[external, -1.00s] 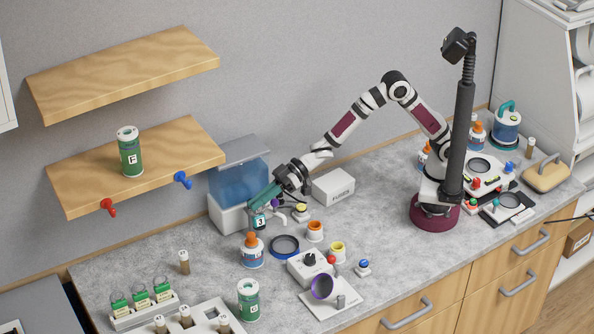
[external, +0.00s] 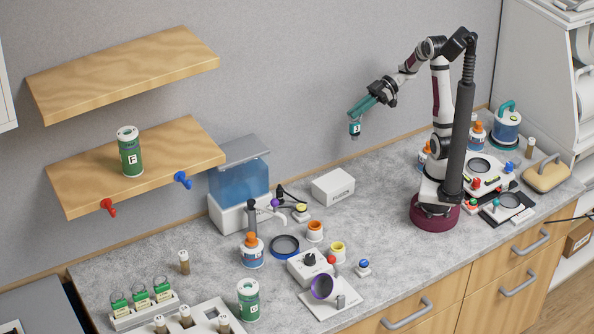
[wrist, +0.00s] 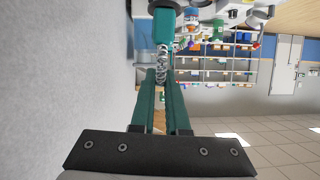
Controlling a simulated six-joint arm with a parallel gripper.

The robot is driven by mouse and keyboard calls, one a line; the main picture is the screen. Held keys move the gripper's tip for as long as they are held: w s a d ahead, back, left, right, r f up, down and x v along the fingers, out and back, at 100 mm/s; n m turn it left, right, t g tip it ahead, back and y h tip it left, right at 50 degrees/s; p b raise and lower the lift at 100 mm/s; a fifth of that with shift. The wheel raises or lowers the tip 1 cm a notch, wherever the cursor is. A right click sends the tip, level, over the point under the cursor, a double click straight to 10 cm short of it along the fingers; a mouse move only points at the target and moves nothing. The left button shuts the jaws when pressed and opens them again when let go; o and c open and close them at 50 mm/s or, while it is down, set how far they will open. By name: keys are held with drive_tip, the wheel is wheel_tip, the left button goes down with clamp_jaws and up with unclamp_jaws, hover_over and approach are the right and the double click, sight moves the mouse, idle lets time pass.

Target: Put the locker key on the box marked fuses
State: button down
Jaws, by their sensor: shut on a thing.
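The locker key (external: 355,129) shows as a small teal tag with a white face and a 3 on it. My gripper (external: 357,111) is shut on it and holds it in the air, over the back of the counter, above and right of the white box. In the wrist view, the key's teal tag (wrist: 163,27) and a grey coil hang beyond my gripper's fingertips (wrist: 162,74). The white box (external: 333,187) has small dark lettering on its front, hard to read here; it is the box marked fuses. Its top is bare.
A blue water tank (external: 239,186) stands left of the box. The counter right of the box is clear towards my base.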

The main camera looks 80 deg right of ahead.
drive_tip(key=shift+s+f, duration=0.6)
drive_tip(key=shift+s, duration=0.15)
drive_tip(key=w+a+f, duration=0.6)
drive_tip(key=a+f, duration=0.2)
drive_tip(key=f, duration=0.2)
drive_tip(key=shift+w+a+f, duration=0.15)
drive_tip(key=shift+a+f, duration=0.05)
drive_tip(key=shift+f, duration=0.15)
drive_tip(key=c, duration=0.9)
unclamp_jaws()
